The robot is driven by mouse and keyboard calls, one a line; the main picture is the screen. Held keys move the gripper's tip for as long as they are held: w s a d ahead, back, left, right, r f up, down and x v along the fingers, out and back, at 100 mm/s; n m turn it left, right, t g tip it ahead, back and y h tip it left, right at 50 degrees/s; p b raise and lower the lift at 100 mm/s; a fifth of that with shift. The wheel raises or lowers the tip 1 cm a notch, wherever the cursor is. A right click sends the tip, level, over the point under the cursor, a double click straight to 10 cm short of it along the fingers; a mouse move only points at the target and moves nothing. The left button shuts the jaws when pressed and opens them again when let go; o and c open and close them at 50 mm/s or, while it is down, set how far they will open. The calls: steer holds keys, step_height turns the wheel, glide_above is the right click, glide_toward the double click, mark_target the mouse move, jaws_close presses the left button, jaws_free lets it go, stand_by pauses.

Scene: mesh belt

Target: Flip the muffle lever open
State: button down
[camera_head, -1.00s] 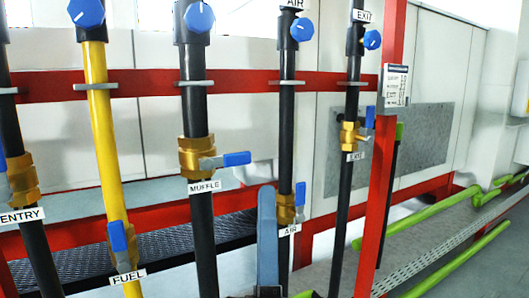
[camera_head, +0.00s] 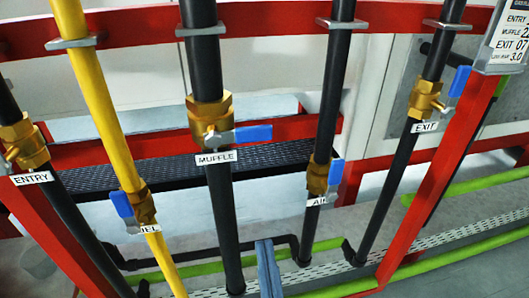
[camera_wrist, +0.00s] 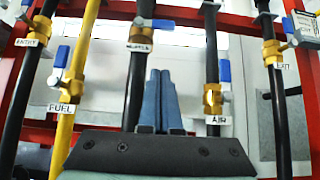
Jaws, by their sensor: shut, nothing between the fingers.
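The muffle valve (camera_head: 210,115) is a brass body on a thick black pipe, above the label MUFFLE (camera_head: 216,157). Its blue lever (camera_head: 253,133) points right, across the pipe. In the wrist view the muffle valve (camera_wrist: 141,36) is near the top and its blue lever (camera_wrist: 162,24) reaches right. My gripper (camera_head: 265,243) shows at the bottom of the head view, below and right of the lever and apart from it. In the wrist view my blue-grey fingers (camera_wrist: 158,73) are together with nothing between them, pointing up below the valve.
The yellow fuel pipe (camera_head: 93,95) with its blue lever (camera_head: 122,204) stands left. The air valve (camera_head: 318,176) and exit valve (camera_head: 424,100) stand right, and the entry valve (camera_head: 24,141) far left. Red rails (camera_head: 265,17) run behind the pipes, and a red post (camera_head: 437,190) stands right.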

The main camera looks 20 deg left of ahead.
mark_target(239, 136)
steer(key=s+d+r+p+x, duration=0.1)
steer(key=r+x, duration=0.1)
steer(key=x, duration=1.1)
steer(key=shift+s+p, duration=0.3)
steer(key=shift+s, duration=0.1)
steer(key=shift+w+d+n+g+y, duration=0.15)
steer(key=shift+n+g+y, duration=0.15)
steer(key=shift+y, duration=0.1)
steer(key=shift+r+n, duration=0.15)
steer(key=shift+n, duration=0.25)
